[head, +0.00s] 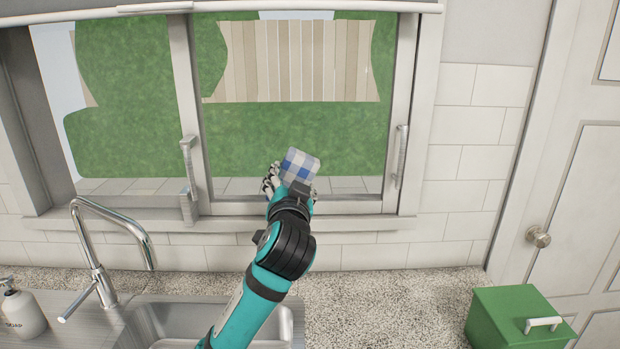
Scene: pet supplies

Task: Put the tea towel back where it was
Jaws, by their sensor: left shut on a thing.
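The tea towel (302,162) is a small folded cloth in blue, white and grey checks. My left gripper (286,180) is shut on it and holds it up in front of the window, above the back of the sink. The gripper hides the towel's lower part. I cannot tell how far the towel is from the window glass or the sill. My right gripper is not in view.
A steel sink (160,328) with a tall tap (107,285) is below on the left, with a soap bottle (22,312) beside it. A green lidded box (515,318) stands on the right, near a white door (575,200). The speckled worktop (390,305) between is clear.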

